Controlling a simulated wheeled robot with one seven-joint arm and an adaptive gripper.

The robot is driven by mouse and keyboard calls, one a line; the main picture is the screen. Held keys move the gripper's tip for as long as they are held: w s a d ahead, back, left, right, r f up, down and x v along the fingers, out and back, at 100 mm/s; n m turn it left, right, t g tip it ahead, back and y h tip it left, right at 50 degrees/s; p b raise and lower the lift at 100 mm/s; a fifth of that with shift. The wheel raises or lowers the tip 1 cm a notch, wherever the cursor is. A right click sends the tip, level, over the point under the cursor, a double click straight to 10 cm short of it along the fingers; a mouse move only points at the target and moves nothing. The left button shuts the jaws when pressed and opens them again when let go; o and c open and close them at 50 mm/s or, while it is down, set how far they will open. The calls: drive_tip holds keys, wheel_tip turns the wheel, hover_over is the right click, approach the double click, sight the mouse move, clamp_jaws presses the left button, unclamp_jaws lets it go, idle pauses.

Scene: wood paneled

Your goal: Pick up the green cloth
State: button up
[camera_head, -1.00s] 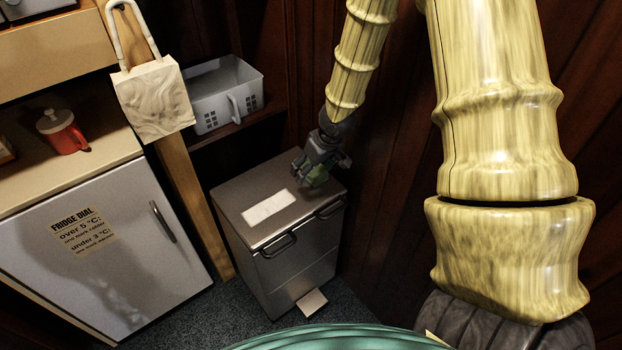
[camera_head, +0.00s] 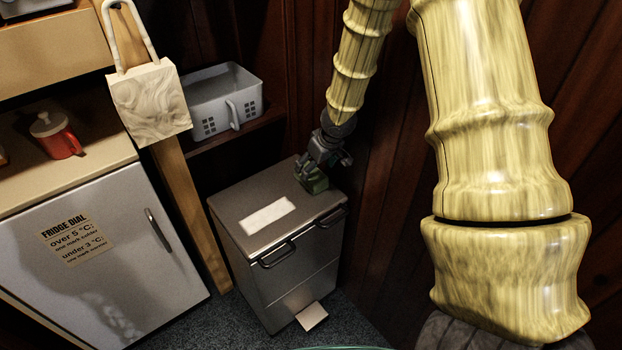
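A small, crumpled dark green cloth (camera_head: 314,184) shows at the back right of the grey metal bin's lid (camera_head: 246,190). My gripper (camera_head: 313,172) points down at the cloth from above, at its upper edge, and partly covers it. The fingers are small and dark against the cloth. I cannot tell whether they are open or closed on it, or whether the cloth rests fully on the lid.
A white rectangle (camera_head: 267,215) lies on the lid, left of the cloth. A grey basket (camera_head: 225,100) stands on a shelf behind. A white fridge (camera_head: 110,250) and a red mug (camera_head: 60,145) are at left. Wood panelling is close on the right.

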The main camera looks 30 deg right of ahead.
sight(311, 173)
drive_tip(key=shift+b+x, duration=0.5)
drive_tip(key=shift+x, duration=2.15)
drive_tip(key=shift+w+f, duration=0.15)
drive_tip(key=shift+c, duration=0.4)
drive_tip(key=c, duration=1)
